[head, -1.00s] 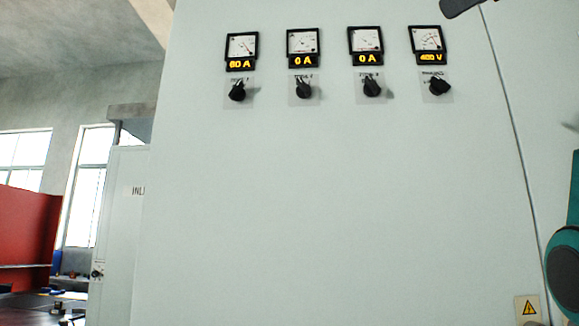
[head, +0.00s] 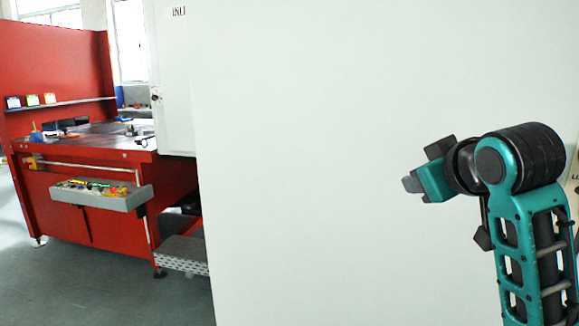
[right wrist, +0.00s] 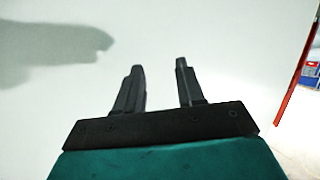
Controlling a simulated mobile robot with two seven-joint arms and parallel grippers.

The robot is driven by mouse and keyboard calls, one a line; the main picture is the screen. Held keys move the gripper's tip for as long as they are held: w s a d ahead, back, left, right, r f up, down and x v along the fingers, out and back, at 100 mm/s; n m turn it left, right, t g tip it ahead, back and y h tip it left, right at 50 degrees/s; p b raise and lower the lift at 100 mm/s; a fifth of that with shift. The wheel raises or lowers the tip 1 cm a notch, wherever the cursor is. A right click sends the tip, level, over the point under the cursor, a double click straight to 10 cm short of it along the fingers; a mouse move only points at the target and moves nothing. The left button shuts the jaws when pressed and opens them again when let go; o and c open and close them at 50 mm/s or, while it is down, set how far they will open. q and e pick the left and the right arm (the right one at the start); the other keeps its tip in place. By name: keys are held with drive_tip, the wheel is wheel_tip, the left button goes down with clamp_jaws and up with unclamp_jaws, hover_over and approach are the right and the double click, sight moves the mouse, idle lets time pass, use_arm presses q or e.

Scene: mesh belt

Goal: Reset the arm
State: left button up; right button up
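My right arm, teal and black, rises at the right of the head view, with its right gripper (head: 426,166) in front of the pale cabinet face (head: 320,200). In the right wrist view the same gripper (right wrist: 159,66) has its two dark fingers apart with nothing between them. It is open and empty, pointing towards a plain pale surface with a shadow at the left. A gap to that surface shows, but its size is hard to tell. My left gripper is in neither view.
A red workbench (head: 105,150) stands at the left, with a grey tray of tools (head: 98,200) on its front. A grey perforated step (head: 182,255) lies between bench and cabinet. The grey floor (head: 90,280) at the lower left is clear.

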drive_tip(key=s+f+g, duration=0.2)
drive_tip(key=s+f, duration=0.2)
drive_tip(key=f, duration=0.5)
drive_tip(key=s+a+f+m+g, duration=0.1)
drive_tip(key=s+f, duration=0.3)
drive_tip(key=f, duration=0.4)
drive_tip(key=s+f+g, duration=0.2)
drive_tip(key=s+f, duration=0.2)
drive_tip(key=f, duration=0.5)
drive_tip(key=s+f+m+g, duration=0.1)
drive_tip(key=s+f+g, duration=0.1)
drive_tip(key=s+f, duration=0.6)
drive_tip(key=s+f+m+g, duration=0.1)
drive_tip(key=s+f+g, duration=0.2)
drive_tip(key=s, duration=0.9)
drive_tip(key=w+a+f+t+y, duration=0.1)
drive_tip(key=w+a+f+t, duration=0.2)
drive_tip(key=w+f+t, duration=0.4)
drive_tip(key=shift+w+f+n+t+y+p, duration=0.3)
drive_tip(key=shift+w+f+t+y+p, duration=0.15)
drive_tip(key=shift+w+f, duration=0.3)
drive_tip(key=shift+r, duration=0.15)
